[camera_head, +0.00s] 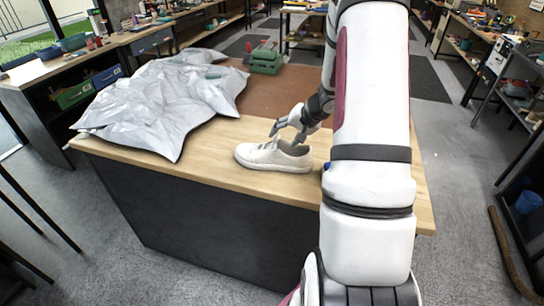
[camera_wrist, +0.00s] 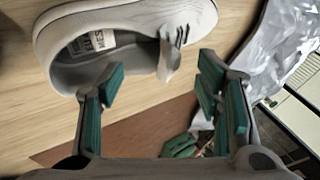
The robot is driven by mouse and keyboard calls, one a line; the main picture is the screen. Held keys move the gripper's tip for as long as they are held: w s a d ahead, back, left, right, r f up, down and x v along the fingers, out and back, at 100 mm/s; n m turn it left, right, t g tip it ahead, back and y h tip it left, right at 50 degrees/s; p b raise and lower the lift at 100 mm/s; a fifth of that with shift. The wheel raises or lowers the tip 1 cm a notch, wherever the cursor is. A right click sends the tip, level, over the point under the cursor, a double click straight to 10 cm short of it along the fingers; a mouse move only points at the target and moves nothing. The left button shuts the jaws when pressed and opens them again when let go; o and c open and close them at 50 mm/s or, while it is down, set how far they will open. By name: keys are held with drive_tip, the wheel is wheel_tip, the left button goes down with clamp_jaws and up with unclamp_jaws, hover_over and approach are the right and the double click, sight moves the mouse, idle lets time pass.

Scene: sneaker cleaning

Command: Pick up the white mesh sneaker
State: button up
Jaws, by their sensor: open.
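The white sneaker (camera_head: 272,156) sits upright on the wooden table, with its toe to the left in the head view. In the wrist view the sneaker (camera_wrist: 130,38) fills the upper part, with its collar opening and inner label showing. My gripper (camera_head: 284,135) is at the far side of the sneaker's collar and tongue. In the wrist view my gripper (camera_wrist: 160,80) has its two green-padded fingers apart with nothing held between them. The fingertips are close to the sneaker's near edge; I cannot tell whether they touch it.
A crumpled silvery-grey sheet (camera_head: 160,95) covers the table's left part. A green box-like object (camera_head: 265,58) stands at the table's back on a brown mat (camera_head: 300,88). The wooden tabletop (camera_head: 215,158) is bare around the sneaker. Shelves and benches stand farther away.

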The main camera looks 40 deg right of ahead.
sight(279, 141)
drive_tip(key=shift+p+x, duration=0.7)
drive_tip(key=shift+x, duration=2.45)
